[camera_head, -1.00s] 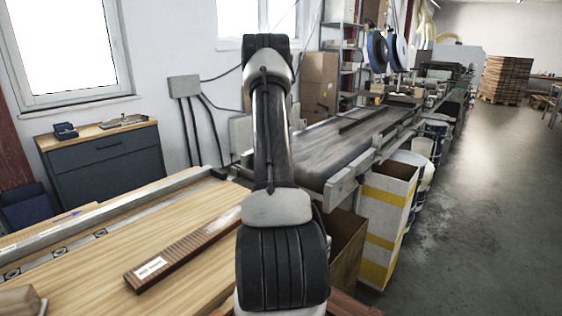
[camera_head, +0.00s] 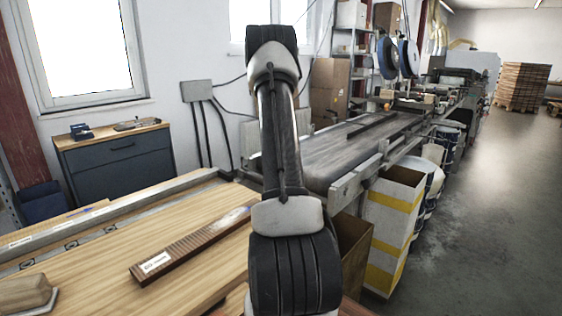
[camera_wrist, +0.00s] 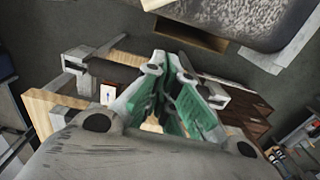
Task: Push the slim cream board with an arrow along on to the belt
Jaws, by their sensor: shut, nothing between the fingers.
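My gripper (camera_wrist: 172,68) shows in the wrist view with its green-lined fingers shut and nothing held. In the head view my arm hides it. A small white patch with an arrow-like mark (camera_wrist: 108,94) shows left of the fingers in the wrist view, near pale wood. I cannot tell whether it belongs to the slim cream board; the rest of that board is not clearly visible. The dark grey belt (camera_head: 345,143) runs away from me beyond the table in the head view. It appears to be the dark surface (camera_wrist: 265,22) at the top of the wrist view.
A brown grooved board (camera_head: 190,246) with a white label lies on the wooden table (camera_head: 95,265). A wooden block (camera_head: 25,292) sits at the near left corner. A metal rail (camera_head: 120,208) lines the table's far side. A yellow-striped bin (camera_head: 393,225) stands right of the belt.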

